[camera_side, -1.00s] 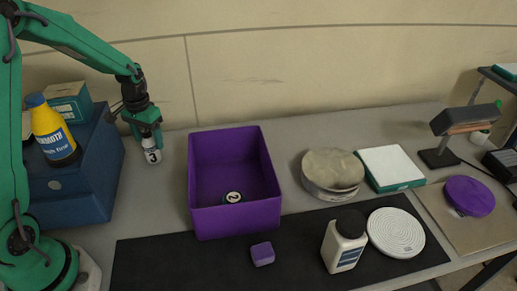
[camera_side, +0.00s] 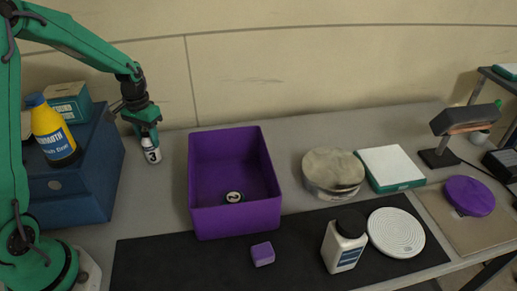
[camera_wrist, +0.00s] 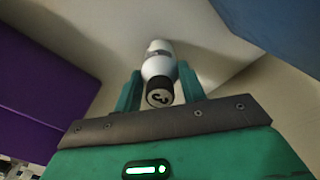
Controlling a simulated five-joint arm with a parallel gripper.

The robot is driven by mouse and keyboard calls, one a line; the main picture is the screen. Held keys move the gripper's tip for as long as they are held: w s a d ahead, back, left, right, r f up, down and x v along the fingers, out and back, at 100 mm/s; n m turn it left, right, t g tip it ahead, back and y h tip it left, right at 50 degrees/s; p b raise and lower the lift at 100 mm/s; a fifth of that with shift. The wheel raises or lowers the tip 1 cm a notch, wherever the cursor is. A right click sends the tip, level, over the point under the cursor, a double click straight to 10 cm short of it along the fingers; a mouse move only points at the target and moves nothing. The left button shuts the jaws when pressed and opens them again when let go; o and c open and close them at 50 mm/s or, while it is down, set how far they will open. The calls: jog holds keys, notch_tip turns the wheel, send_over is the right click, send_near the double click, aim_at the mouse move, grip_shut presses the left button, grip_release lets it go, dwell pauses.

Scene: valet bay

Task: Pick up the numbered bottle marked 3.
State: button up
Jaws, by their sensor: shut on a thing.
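The small white bottle marked 3 (camera_side: 152,156) is at the back left of the bench, between the blue case and the purple bin. My gripper (camera_side: 148,138) is above it, pointing down, with its jaws shut on the bottle's upper part. In the wrist view, my gripper's two green fingers (camera_wrist: 160,84) flank the bottle (camera_wrist: 158,66), whose dark cap bears a 3. The bottle looks roughly upright. I cannot tell whether its base touches the bench. Another bottle marked 2 (camera_side: 234,197) sits inside the purple bin (camera_side: 236,220).
The blue case (camera_side: 75,195) stands close left, carrying a yellow bottle (camera_side: 52,130) and a green box (camera_side: 68,102). A purple block (camera_side: 262,253) and a white bottle (camera_side: 343,247) are on the black mat (camera_side: 190,262). A beige round container (camera_side: 332,172) stands right of the bin.

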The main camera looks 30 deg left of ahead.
aim_at(145, 129)
notch_tip(145, 129, up, 4)
jog(key=s+d+r, duration=0.2)
jog(key=d+r, duration=0.4)
jog(key=d, duration=0.5)
jog(key=shift+d+r, duration=0.25)
jog(key=shift+r, duration=0.1)
jog(key=shift+r, duration=0.1)
